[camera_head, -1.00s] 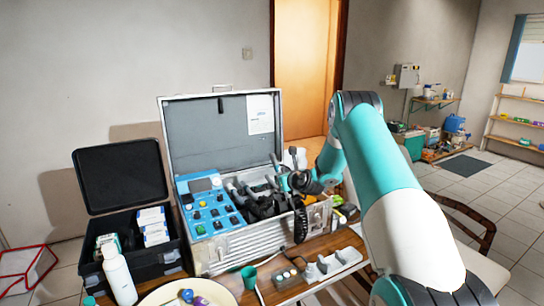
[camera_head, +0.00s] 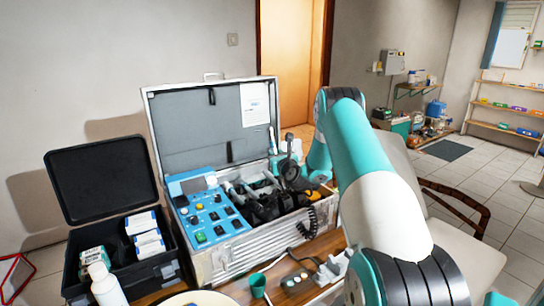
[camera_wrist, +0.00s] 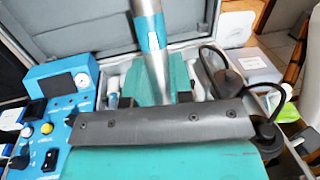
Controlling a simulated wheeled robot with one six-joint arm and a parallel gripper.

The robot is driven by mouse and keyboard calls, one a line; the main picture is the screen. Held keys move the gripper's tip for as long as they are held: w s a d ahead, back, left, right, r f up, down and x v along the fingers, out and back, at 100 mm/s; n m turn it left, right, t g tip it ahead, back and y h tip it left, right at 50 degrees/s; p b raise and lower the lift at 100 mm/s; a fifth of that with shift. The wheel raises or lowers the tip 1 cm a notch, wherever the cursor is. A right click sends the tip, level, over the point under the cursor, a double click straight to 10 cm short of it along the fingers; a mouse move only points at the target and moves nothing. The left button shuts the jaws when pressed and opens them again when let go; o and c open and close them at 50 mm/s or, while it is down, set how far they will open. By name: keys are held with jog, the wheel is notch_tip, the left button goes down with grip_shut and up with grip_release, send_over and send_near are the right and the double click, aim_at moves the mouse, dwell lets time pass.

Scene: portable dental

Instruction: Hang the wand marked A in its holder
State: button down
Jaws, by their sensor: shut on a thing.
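My gripper (camera_wrist: 165,120) fills the lower middle of the wrist view, with teal parts and a dark grey screwed bar. It is shut on a silver wand (camera_wrist: 150,50) with a teal band, which points up and away in that view. The wand's lower end is hidden behind the gripper, and no letter A can be read. In the head view my gripper (camera_head: 290,172) is small and dark, over the right part of the open metal case (camera_head: 235,255). I cannot tell which fitting is the wand's holder.
The case has a blue control panel (camera_head: 208,212) at its left and dark gear with a coiled cord (camera_head: 312,222) at its right. A black box (camera_head: 75,262), a white bottle (camera_head: 105,285), a green cup (camera_head: 258,285) and a white slotted block (camera_head: 333,270) stand close around it.

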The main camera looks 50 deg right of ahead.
jog(key=shift+s+d+f+b, duration=0.1)
jog(key=shift+s+f+b, duration=0.1)
jog(key=shift+f+b, duration=0.3)
jog(key=shift+s+f+b, duration=0.15)
jog(key=shift+f+b, duration=0.15)
jog(key=shift+f, duration=0.25)
jog(key=shift+r, duration=0.15)
jog(key=shift+s+a+f+b, duration=0.2)
jog(key=shift+s+f+b, duration=0.05)
jog(key=shift+f+b, duration=0.05)
jog(key=shift+s, duration=0.1)
jog(key=shift+f, duration=0.2)
jog(key=shift+s+a+f+b, duration=0.1)
jog(key=shift+s+f+b, duration=0.15)
jog(key=shift+f+b, duration=0.45)
jog(key=shift+s+f+b, duration=0.2)
jog(key=shift+f+b, duration=0.35)
jog(key=shift+b, duration=0.15)
jog(key=shift+s+a+f+b, duration=0.1)
jog(key=shift+s+f+b, duration=0.15)
jog(key=shift+f+b, duration=0.45)
jog(key=shift+s+f+b, duration=0.25)
jog(key=shift+f+b, duration=0.4)
jog(key=shift+b, duration=0.15)
jog(key=shift+s+f+b, duration=0.2)
jog(key=shift+f+b, duration=0.45)
jog(key=shift+b, duration=0.1)
jog(key=shift+a, duration=0.1)
